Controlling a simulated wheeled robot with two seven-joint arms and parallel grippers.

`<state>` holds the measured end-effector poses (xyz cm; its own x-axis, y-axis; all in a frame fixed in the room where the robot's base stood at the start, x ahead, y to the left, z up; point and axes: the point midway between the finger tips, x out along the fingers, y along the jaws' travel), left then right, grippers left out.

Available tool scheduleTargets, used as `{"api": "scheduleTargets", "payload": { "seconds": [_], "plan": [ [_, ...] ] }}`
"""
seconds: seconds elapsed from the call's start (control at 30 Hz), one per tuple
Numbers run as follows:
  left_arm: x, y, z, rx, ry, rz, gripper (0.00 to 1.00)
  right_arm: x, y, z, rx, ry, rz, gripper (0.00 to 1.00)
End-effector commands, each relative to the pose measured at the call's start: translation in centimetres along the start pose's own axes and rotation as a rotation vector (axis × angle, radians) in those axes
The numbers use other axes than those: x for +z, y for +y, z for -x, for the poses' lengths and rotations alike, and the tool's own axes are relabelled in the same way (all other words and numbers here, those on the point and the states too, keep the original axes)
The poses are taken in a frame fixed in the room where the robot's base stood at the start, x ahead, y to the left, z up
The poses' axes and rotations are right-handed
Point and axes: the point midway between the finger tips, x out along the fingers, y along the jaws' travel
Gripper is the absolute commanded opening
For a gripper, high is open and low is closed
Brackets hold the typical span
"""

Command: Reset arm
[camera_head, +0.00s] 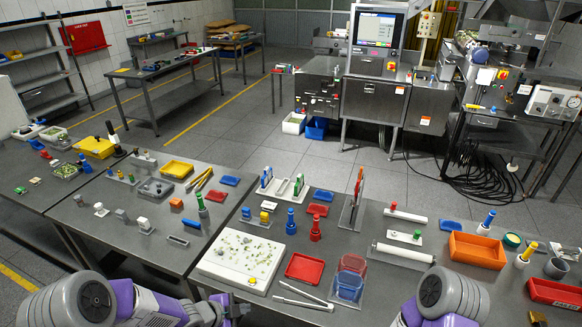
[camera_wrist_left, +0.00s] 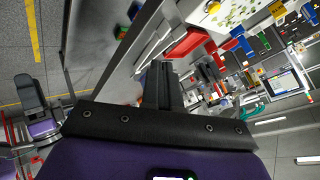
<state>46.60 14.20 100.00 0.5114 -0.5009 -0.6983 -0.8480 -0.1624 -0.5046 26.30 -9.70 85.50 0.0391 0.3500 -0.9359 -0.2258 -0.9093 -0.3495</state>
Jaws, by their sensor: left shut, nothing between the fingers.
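My left arm comes in low at the left of the head view, with its left gripper (camera_head: 226,303) near the front edge of the table (camera_head: 330,240). In the left wrist view the left gripper's fingers (camera_wrist_left: 160,75) are together with nothing between them. The gripper is apart from the objects on the table. My right arm (camera_head: 445,300) shows at the bottom right of the head view, but its gripper is not visible.
Near my left gripper are a white board with green bits (camera_head: 238,270), a red tray (camera_head: 305,268) and metal tweezers (camera_head: 303,298). An orange bin (camera_head: 477,250) stands right of centre. A console (camera_head: 376,50) stands at the back, with open floor (camera_head: 225,115) before it.

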Motion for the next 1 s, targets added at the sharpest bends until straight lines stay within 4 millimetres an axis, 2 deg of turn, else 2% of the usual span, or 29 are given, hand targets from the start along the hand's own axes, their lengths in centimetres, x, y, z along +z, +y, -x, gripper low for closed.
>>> {"api": "scheduleTargets", "payload": {
  "seconds": [0.37,0.47,0.57,0.63,0.7,0.8,0.9,1.0],
  "plan": [
    [2.0,8.4,-4.8,0.092,-0.075,0.570,0.00,-0.2,1.1,-3.1,0.000,0.001,0.000,1.00],
    [2.7,11.7,-6.1,0.123,-0.124,0.772,0.00,-0.2,1.5,-4.2,0.000,0.000,0.000,1.00],
    [3.6,15.9,-7.6,0.159,-0.202,1.022,0.00,-0.2,2.0,-5.5,0.000,-0.001,0.000,1.00],
    [4.2,19.6,-8.4,0.183,-0.282,1.223,0.00,-0.2,2.5,-6.6,0.000,-0.001,0.000,1.00],
    [4.8,23.0,-9.0,0.195,-0.373,1.416,0.00,-0.3,2.8,-7.6,0.000,-0.001,0.000,1.00],
    [5.4,26.9,-9.2,0.196,-0.492,1.628,0.00,-0.3,3.2,-8.6,0.000,-0.001,0.000,1.00],
    [5.6,29.2,-9.0,0.188,-0.576,1.759,0.00,-0.4,3.4,-9.1,0.000,-0.001,0.000,1.00],
    [5.7,30.2,-8.8,0.178,-0.618,1.821,0.00,-0.4,3.4,-9.2,0.000,-0.001,0.000,1.00]
  ]
}}
